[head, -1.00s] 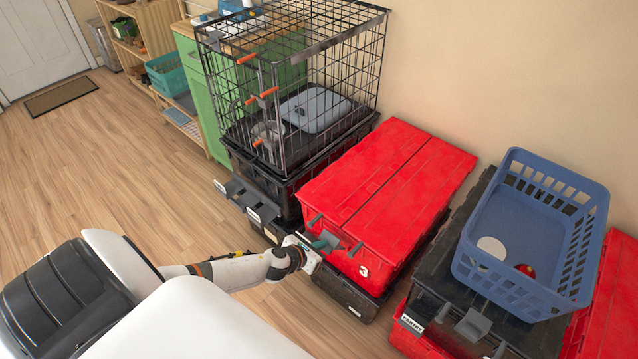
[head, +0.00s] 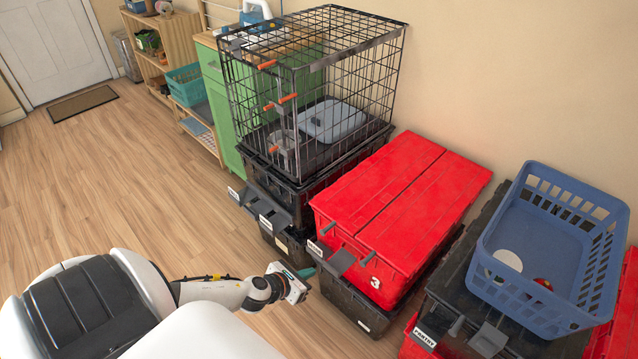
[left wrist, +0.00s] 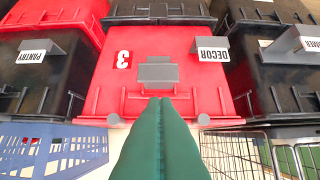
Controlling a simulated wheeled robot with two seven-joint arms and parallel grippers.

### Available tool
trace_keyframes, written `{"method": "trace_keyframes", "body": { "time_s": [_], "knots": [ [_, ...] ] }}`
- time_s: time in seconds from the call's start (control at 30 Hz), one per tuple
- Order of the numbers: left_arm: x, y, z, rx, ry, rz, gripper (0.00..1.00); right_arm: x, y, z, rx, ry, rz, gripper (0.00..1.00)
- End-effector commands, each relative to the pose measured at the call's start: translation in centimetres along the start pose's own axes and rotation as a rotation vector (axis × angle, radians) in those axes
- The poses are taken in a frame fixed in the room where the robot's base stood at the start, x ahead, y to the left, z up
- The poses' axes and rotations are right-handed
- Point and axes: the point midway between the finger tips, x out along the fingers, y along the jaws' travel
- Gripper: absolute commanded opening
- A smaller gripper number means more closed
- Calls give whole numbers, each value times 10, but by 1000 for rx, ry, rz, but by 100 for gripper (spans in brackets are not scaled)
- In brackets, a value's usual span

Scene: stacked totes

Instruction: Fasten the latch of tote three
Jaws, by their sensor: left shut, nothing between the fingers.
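Tote three is the red tote with a white "3" (head: 403,208), resting on a black tote; its red front also shows in the left wrist view (left wrist: 108,85). Its grey latch (head: 341,263) is at the front, near a white label, and appears to jut out from the front. The latch is central in the left wrist view (left wrist: 158,73), where the picture is upside down. My left gripper (head: 307,272) is shut and empty, its green fingers pressed together. Its fingertips (left wrist: 158,99) point at the latch and look a little apart from it. My right gripper is not in view.
A wire crate (head: 310,75) stands on black totes to the left, whose latches (head: 275,212) stick out. A blue basket (head: 540,245) sits on a black tote to the right. The wooden floor (head: 140,190) at the left is clear.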

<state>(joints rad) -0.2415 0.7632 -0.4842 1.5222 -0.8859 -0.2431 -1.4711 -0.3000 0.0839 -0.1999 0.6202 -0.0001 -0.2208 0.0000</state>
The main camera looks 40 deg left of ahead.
Motion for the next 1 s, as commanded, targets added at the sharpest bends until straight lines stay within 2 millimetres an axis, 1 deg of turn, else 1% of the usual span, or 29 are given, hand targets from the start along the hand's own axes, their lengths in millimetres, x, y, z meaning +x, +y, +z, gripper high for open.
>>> {"method": "trace_keyframes", "body": {
  "time_s": [0.03, 0.1, 0.2, 0.5, 0.53, 0.6, 0.67, 0.73, 0.77, 0.87, 0.9, 0.93, 0.97, 1.0],
  "knots": [
    [-8, 0, 2, -1, -2, 0, 0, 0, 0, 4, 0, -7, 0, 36],
    [-14, 0, 2, 0, -1, 0, 0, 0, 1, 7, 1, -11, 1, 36],
    [-20, 0, 3, 1, 0, 0, 0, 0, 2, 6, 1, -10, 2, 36],
    [-22, 0, 2, 0, 1, 0, 0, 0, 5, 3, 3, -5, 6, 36],
    [-22, 0, 2, 0, 1, 0, 0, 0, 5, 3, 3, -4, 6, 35],
    [-21, -1, 5, -20, -4, -5, 0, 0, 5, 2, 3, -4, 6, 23],
    [-18, -4, 16, -91, -22, -23, 0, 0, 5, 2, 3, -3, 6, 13],
    [-14, -11, 41, -270, -61, -69, 0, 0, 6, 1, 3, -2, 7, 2],
    [-12, -14, 57, -380, -83, -99, 0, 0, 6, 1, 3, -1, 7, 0],
    [-10, -19, 131, -871, -163, -248, 0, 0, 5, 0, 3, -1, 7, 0],
    [-14, -14, 166, -1097, -191, -326, 0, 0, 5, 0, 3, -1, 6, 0],
    [-18, -9, 193, -1269, -206, -391, 0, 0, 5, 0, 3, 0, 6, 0],
    [-23, -1, 219, -1436, -219, -458, 0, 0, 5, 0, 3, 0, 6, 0],
    [-32, 12, 253, -1651, -227, -554, 0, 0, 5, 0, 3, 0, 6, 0]
  ]
}}
